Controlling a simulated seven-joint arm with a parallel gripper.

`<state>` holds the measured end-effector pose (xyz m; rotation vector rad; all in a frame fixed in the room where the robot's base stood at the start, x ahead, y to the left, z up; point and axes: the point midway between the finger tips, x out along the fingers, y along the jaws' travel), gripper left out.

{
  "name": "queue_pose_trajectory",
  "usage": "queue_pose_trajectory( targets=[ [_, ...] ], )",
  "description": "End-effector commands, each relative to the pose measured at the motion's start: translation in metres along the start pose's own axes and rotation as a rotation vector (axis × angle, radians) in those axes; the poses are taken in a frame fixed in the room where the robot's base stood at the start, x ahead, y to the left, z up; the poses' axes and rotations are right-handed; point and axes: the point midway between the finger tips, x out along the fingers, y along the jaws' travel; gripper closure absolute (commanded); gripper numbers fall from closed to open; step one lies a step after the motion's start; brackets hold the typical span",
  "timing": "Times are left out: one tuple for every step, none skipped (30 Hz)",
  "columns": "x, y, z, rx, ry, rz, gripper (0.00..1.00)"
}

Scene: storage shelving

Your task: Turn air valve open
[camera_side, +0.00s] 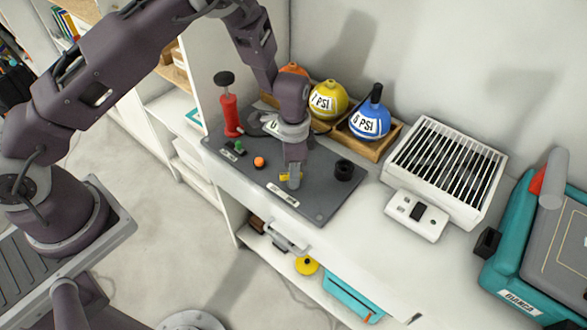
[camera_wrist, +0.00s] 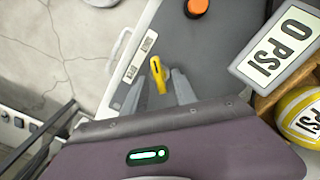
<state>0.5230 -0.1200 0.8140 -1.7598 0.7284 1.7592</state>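The air valve has a small yellow handle (camera_side: 285,177) near the front edge of a dark grey panel (camera_side: 325,205) on the white counter. In the wrist view the yellow handle (camera_wrist: 157,72) stands between the two grey fingers. My gripper (camera_side: 294,183) points down at the valve in the side view. The fingers partly hide the valve from the side. A display reading 0 PSI (camera_wrist: 277,50) is at the right of the wrist view.
The panel also carries a red pump (camera_side: 231,115), an orange knob (camera_side: 259,162) and a black round part (camera_side: 344,169). Behind it, a wooden tray (camera_side: 397,128) holds orange, yellow (camera_side: 328,100) and blue (camera_side: 369,120) PSI-labelled balls. A white slatted box (camera_side: 445,172) stands right.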

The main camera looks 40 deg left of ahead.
Motion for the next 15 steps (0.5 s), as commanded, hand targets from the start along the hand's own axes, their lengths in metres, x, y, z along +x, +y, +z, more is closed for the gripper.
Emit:
queue_pose_trajectory(
  targets=[
    [-0.0002, 0.0, 0.0, 0.0, 0.0, 0.0, 0.66],
    [-0.0003, 0.0001, 0.0, 0.0, 0.0, 0.0, 0.66],
    [-0.0003, 0.0001, 0.0, 0.0, 0.0, 0.0, 0.74],
    [-0.0004, 0.0001, 0.0, 0.0, 0.0, 0.0, 0.8],
    [-0.0004, 0.0001, 0.0, 0.0, 0.0, 0.0, 0.86],
    [-0.0005, 0.0001, 0.0, 0.0, 0.0, 0.0, 0.94],
    [-0.0005, 0.0001, 0.0, 0.0, 0.0, 0.0, 1.0],
    [-0.0005, 0.0001, 0.0, 0.0, 0.0, 0.0, 1.0],
    [-0.0006, 0.0001, 0.0, 0.0, 0.0, 0.001, 1.0],
    [-0.0006, 0.0001, 0.0, 0.0, 0.0, 0.0, 1.0],
    [-0.0006, 0.0001, 0.0, 0.0, 0.0, 0.0, 1.0],
    [-0.0007, 0.0001, 0.0, 0.0, 0.0, 0.0, 1.0],
    [-0.0007, 0.0001, 0.0, -0.001, 0.0, 0.0, 1.0],
    [-0.0007, 0.0001, 0.0, -0.002, 0.0, 0.0, 1.0],
    [-0.0008, 0.0001, 0.0, -0.004, 0.0, 0.0, 1.0]
  ],
)
